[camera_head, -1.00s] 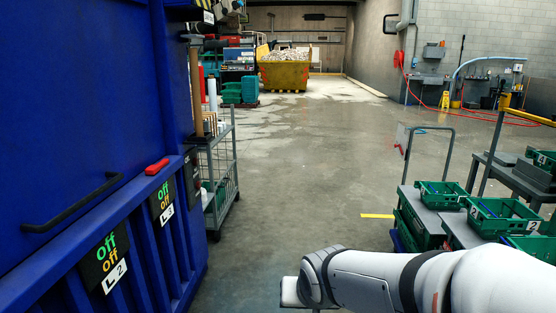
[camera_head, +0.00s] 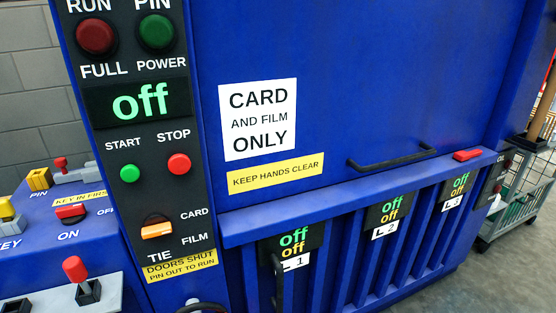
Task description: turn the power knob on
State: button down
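A red knob (camera_head: 70,212) with a light bar on it sits on the blue side console at the left, between the labels ON and OFF. Which way it is set is hard to tell. On the black panel, the word POWER stands below a dark green round lamp (camera_head: 157,31), and a display (camera_head: 138,101) reads "off" in green. My gripper is not in view. A small white and black piece at the bottom edge may be part of my arm; I cannot tell.
An orange selector (camera_head: 157,228), a green START button (camera_head: 130,173) and a red STOP button (camera_head: 179,164) are on the panel. A red lever (camera_head: 76,270) and yellow key parts stand on the console. A wire trolley (camera_head: 520,195) is at the right.

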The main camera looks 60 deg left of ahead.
aim_at(71, 214)
jog(key=u, duration=3.3)
jog(key=k, duration=0.5)
jog(key=u, duration=0.3)
jog(key=i, duration=1.75)
jog(key=z, duration=0.2)
